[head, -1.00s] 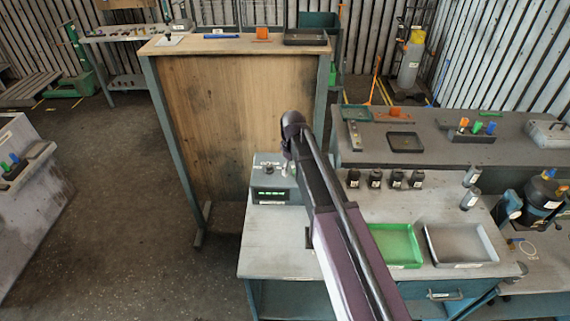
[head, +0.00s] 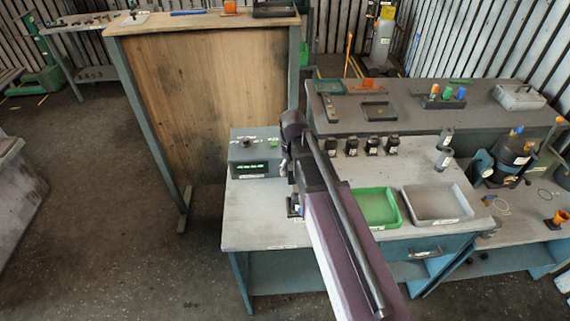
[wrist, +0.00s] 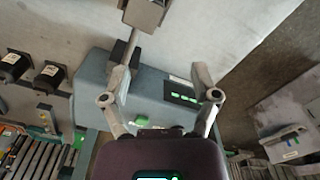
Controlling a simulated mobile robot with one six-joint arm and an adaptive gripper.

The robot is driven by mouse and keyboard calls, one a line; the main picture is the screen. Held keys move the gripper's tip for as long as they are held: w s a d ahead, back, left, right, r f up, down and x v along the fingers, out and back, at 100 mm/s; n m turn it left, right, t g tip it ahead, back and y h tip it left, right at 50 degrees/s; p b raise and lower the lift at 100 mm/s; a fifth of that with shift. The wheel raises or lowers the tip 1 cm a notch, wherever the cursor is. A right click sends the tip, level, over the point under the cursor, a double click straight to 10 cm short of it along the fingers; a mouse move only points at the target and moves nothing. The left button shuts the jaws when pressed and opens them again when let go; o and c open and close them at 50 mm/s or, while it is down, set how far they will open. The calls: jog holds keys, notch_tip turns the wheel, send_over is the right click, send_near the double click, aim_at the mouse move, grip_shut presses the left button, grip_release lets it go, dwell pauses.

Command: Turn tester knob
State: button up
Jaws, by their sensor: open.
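The tester (head: 240,165) is a grey box with a lit green display, at the back left of the near workbench. A small dark knob (head: 246,142) shows on its top. My arm reaches over the bench from the front, and its end is just right of the tester. My gripper is mostly hidden behind the arm in the head view. In the wrist view my gripper (wrist: 160,75) is open and empty, its fingers spread across the view of the tester (wrist: 150,92). The green display shows by the right finger. I cannot make out the knob there.
Several black parts (head: 371,146) stand in a row right of my arm. A green tray (head: 378,222) and a grey tray (head: 437,220) lie on the bench (head: 250,230). A tall wooden panel (head: 205,100) stands behind the tester. The bench's front left is mostly clear.

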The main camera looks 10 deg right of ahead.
jog(key=shift+s+d+f+m+b, duration=0.1)
jog(key=shift+s+d+f+m, duration=0.1)
jog(key=shift+s, duration=0.25)
jog(key=shift+s+d+f+m+b, duration=0.1)
jog(key=shift+s+d, duration=0.15)
jog(key=shift+s, duration=0.15)
jog(key=shift+s+d+f+m+b, duration=0.1)
jog(key=shift+s+d+f, duration=0.1)
jog(key=shift+s, duration=0.25)
jog(key=s+d+f+m+b, duration=0.4)
jog(key=s+d, duration=0.2)
jog(key=s, duration=0.4)
jog(key=shift+f+m+b, duration=0.3)
jog(key=shift+f+b, duration=0.05)
jog(key=shift+b, duration=0.05)
